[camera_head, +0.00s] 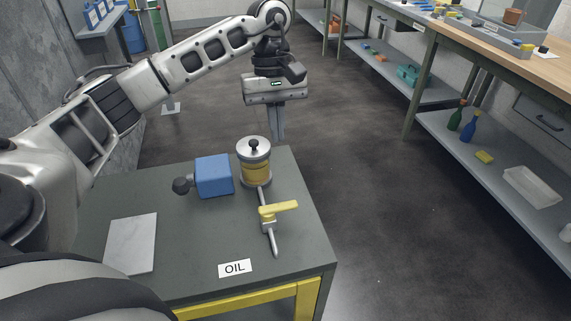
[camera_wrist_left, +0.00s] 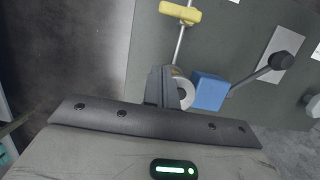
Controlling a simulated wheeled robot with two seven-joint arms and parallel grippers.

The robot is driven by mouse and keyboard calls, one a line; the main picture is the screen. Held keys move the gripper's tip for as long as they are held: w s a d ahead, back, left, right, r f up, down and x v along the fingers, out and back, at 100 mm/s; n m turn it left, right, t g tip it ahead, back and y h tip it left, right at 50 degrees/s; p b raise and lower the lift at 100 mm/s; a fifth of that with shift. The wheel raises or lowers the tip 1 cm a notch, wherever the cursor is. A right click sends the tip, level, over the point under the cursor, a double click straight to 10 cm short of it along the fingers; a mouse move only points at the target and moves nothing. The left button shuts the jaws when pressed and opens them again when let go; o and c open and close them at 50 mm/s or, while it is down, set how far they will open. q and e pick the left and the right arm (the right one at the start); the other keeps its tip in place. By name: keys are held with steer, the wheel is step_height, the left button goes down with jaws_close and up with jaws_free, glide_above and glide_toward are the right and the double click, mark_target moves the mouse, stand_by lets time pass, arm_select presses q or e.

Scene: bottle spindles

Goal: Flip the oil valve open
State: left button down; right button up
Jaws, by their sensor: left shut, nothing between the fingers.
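The oil valve has a yellow handle (camera_head: 279,209) on a grey metal pipe (camera_head: 272,238). The handle lies crosswise to the pipe and points right. The pipe runs back to a cylinder with amber oil (camera_head: 256,172) and a metal lid. My left gripper (camera_head: 278,137) hangs behind the cylinder, beyond the table's far edge, fingers pointing down. It is shut and empty, apart from the valve. In the left wrist view the fingers (camera_wrist_left: 162,88) show beside the cylinder's lid (camera_wrist_left: 187,93), and the yellow handle (camera_wrist_left: 181,13) is at the top. My right gripper is not in view.
A blue block with a dark knob (camera_head: 214,176) stands left of the cylinder. A pale flat plate (camera_head: 131,244) and an OIL label (camera_head: 235,268) lie on the grey table (camera_head: 185,270). Shelving (camera_head: 490,150) with bottles stands at the right, with open floor between.

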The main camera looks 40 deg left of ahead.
mark_target(278, 210)
arm_select(q)
steer(key=p+x, duration=0.1)
steer(key=x, duration=0.8)
steer(key=shift+s+d+f, duration=0.1)
steer(key=shift+f, duration=0.2)
steer(key=shift+s+d+p, duration=0.95)
steer(key=shift+s+d, duration=0.1)
steer(key=shift+d, duration=0.2)
steer(key=shift+s+d, duration=0.2)
steer(key=shift+d, duration=0.05)
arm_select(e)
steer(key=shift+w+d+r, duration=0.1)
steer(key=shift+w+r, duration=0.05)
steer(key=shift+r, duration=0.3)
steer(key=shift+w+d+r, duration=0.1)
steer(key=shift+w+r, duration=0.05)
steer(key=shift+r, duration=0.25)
arm_select(q)
steer(key=shift+f, duration=0.1)
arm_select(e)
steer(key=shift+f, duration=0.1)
